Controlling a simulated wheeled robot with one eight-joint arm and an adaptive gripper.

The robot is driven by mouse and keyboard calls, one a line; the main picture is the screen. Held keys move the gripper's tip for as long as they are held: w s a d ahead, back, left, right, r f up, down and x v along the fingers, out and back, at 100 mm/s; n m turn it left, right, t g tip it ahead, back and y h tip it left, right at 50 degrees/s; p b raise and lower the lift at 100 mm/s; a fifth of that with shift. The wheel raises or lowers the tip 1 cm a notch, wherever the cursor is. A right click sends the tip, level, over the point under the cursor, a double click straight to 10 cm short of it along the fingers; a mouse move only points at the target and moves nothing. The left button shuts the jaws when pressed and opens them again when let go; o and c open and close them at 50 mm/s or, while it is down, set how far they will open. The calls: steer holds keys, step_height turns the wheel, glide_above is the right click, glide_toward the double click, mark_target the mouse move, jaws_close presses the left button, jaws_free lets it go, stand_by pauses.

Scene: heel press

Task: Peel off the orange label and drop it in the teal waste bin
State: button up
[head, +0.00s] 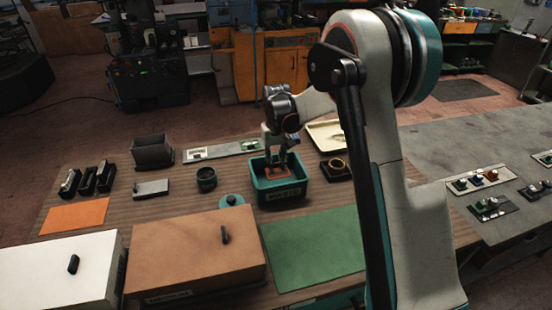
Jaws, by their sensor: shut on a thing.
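The teal waste bin (260,186) stands on the wooden table, a little right of the middle, with a small plate of text on its front. My gripper (277,168) points down over the bin's opening, its fingertips at about rim height or slightly inside. It is shut on the orange label (279,174), a small orange piece that shows at the fingertips within the bin's outline. Whether the label touches the bin's floor I cannot tell. The fingers are small and dark in this view.
A dark box with a ring (337,166) stands close right of the bin, and a dark round cup (206,178) to its left. A green mat (315,248) and a brown box (195,250) lie in front. A flat orange sheet (75,216) lies far left.

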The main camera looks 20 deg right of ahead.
steer(key=shift+f+b, duration=0.55)
steer(key=shift+f, duration=0.85)
steer(key=o, duration=0.8)
steer(key=shift+c, duration=0.2)
steer(key=shift+o, duration=0.6)
steer(key=o, duration=0.4)
steer(key=shift+c, duration=0.2)
steer(key=shift+r, duration=0.1)
steer(key=shift+r+p, duration=1.85)
steer(key=shift+r, duration=1.6)
